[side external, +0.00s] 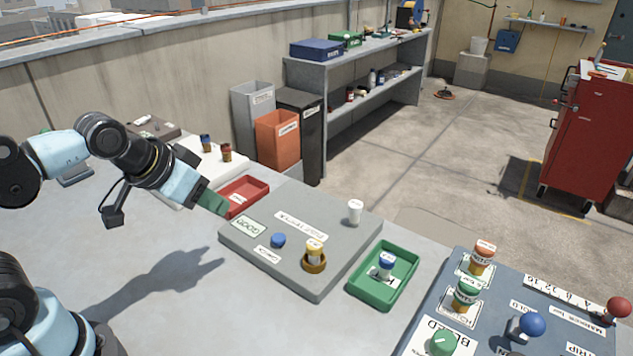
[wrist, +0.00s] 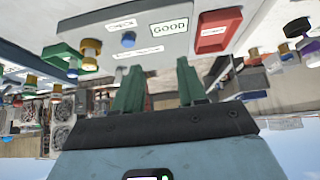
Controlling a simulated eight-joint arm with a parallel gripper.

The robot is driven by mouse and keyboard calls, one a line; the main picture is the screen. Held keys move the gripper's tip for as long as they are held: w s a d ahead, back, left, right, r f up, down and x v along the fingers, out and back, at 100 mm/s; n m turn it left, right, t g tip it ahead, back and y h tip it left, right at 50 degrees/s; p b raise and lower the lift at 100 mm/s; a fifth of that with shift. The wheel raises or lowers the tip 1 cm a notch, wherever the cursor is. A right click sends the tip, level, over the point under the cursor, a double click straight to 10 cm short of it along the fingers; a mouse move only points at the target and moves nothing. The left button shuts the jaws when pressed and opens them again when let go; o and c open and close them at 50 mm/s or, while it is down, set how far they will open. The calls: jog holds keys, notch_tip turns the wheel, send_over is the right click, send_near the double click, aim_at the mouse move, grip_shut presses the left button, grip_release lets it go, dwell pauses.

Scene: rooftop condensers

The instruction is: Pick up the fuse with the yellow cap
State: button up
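The fuse with the yellow cap (side external: 314,247) stands upright in a brass-coloured round socket (side external: 315,264) near the front edge of the grey test board (side external: 262,222). In the wrist view, which looks upside down, the yellow-capped fuse (wrist: 90,63) is at upper left, beyond and left of the fingers. My gripper (side external: 212,201) has green fingers and hangs near the board's left end, apart from the fuse. In the wrist view my gripper (wrist: 158,65) has its two fingers spread with a clear gap and nothing between them.
A blue button (side external: 278,240) and a white cylinder (side external: 355,212) are on the board. A green tray (side external: 365,288) holds a blue-capped fuse (side external: 387,262). A red tray (side external: 243,197) lies behind. A control panel (side external: 500,300) with capped fuses and knobs stands at right.

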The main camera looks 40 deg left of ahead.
jog(key=o, duration=0.3)
jog(key=m+g+h, duration=0.3)
jog(key=m+g, duration=0.1)
jog(key=m, duration=0.5)
send_near(314, 244)
jog(key=shift+x, duration=4.3)
